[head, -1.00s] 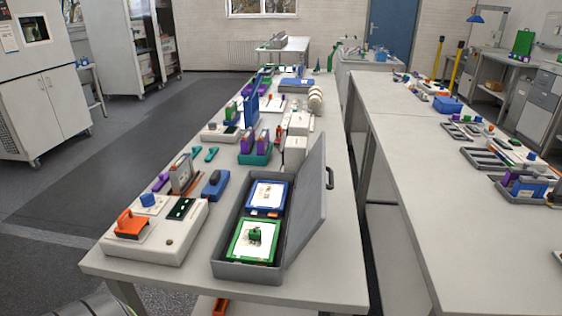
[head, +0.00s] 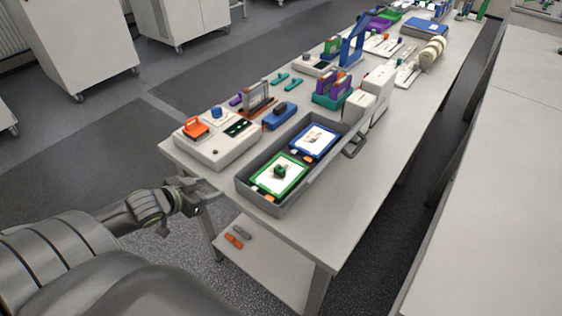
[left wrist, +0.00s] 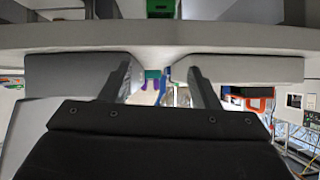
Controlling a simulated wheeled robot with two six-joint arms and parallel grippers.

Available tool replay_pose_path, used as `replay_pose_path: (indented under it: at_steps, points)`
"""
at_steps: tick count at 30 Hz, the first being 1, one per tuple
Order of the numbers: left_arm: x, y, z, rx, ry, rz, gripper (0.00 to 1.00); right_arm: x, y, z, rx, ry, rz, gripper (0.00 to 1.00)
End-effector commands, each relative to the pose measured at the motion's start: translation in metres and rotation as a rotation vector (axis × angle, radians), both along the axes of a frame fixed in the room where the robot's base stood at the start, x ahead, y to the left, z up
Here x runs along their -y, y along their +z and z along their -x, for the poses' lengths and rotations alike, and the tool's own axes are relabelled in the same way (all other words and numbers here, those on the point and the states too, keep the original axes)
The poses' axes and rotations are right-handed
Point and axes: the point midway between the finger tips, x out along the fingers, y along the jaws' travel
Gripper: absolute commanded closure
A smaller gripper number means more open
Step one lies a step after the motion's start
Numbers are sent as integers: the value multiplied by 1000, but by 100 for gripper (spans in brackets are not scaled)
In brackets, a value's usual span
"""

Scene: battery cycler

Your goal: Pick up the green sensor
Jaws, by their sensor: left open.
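The green sensor (head: 280,171) is a small dark green block on a white card in a green frame. It lies in the near part of a grey open case (head: 253,196) on the table. My left gripper (head: 197,188) is at the table's near left corner, left of the case and apart from the sensor. In the left wrist view its two fingers (left wrist: 160,75) stand apart with nothing held between them. A green piece (left wrist: 160,8) shows at that view's top edge; I cannot tell whether it is the sensor. My right gripper is out of view.
A blue-framed card (head: 314,140) lies in the case's far part. A white unit with an orange handle (head: 196,127) stands left of the case. Several devices fill the table behind. The table (head: 316,228) is bare at its near right. A lower shelf holds small orange and grey pieces.

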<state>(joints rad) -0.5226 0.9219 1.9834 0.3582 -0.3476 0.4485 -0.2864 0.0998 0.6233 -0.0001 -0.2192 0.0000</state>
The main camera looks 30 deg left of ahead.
Motion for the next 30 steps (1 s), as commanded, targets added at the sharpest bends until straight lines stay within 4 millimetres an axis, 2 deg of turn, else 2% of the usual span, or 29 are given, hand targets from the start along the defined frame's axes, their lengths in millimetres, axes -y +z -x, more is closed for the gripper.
replay_pose_path:
  at_steps: [1,3,6,9,14,18,30]
  points:
    - [17,29,-2,13,-48,12,44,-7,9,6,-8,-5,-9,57]
    - [38,55,-1,25,-101,37,44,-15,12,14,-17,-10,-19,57]
    - [62,80,2,33,-159,64,44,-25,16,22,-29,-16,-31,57]
    - [77,94,5,34,-194,82,44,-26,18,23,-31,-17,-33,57]
    - [85,92,-1,39,-205,93,44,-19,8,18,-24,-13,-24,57]
    - [90,81,-17,41,-208,93,44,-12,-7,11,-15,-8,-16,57]
    - [103,59,-65,40,-203,95,44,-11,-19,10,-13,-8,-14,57]
